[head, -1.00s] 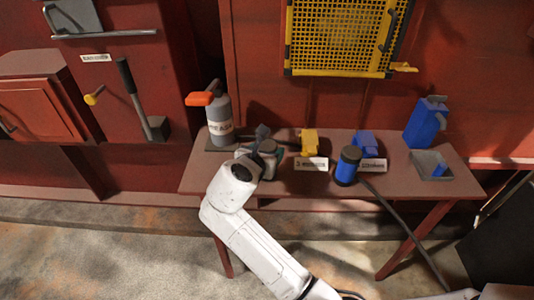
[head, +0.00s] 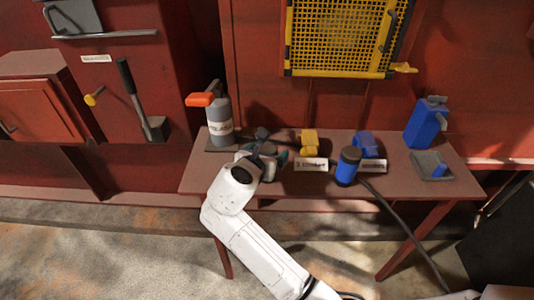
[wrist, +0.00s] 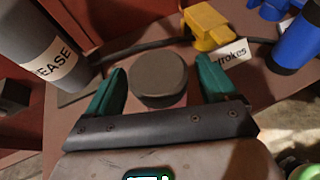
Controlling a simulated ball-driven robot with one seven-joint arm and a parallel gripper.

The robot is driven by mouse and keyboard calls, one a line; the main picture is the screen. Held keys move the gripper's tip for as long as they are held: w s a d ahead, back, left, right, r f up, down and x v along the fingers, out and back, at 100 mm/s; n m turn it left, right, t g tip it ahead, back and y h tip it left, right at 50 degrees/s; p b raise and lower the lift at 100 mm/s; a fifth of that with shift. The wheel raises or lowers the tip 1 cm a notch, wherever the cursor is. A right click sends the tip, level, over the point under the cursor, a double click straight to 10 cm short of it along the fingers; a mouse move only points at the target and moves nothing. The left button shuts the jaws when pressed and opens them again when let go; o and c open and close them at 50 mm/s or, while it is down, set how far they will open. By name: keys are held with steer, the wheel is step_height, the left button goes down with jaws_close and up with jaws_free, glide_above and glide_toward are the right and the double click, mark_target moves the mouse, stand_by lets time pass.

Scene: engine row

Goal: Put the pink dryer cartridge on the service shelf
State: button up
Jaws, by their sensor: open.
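My gripper (wrist: 161,84) is open, with one teal finger on each side of the cylinder and small gaps at both sides. In the head view my gripper (head: 268,160) is over the left part of a red-brown shelf-like table (head: 300,187), and my arm hides much of what is under it. I cannot tell whether this table is the service shelf.
A grey grease bottle (head: 220,122) with an orange top stands close left of my gripper. A yellow part (head: 310,142), a blue part (head: 366,145), a blue cylinder (head: 347,168), a blue can (head: 425,124) and a grey tray (head: 424,172) stand to the right.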

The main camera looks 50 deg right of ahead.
steer(key=p+v, duration=0.1)
steer(key=v, duration=1.1)
steer(key=s+f+m+g+y, duration=0.2)
steer(key=s+f+m+y, duration=0.5)
steer(key=s+f+m, duration=0.6)
steer(key=s+a+f+m+g+y, duration=0.1)
steer(key=s+a+f+m+y, duration=0.3)
steer(key=s+f+m, duration=0.3)
steer(key=shift+s+f+m+g+y, duration=0.3)
steer(key=shift+s+m+y, duration=0.4)
steer(key=shift+s+m, duration=0.45)
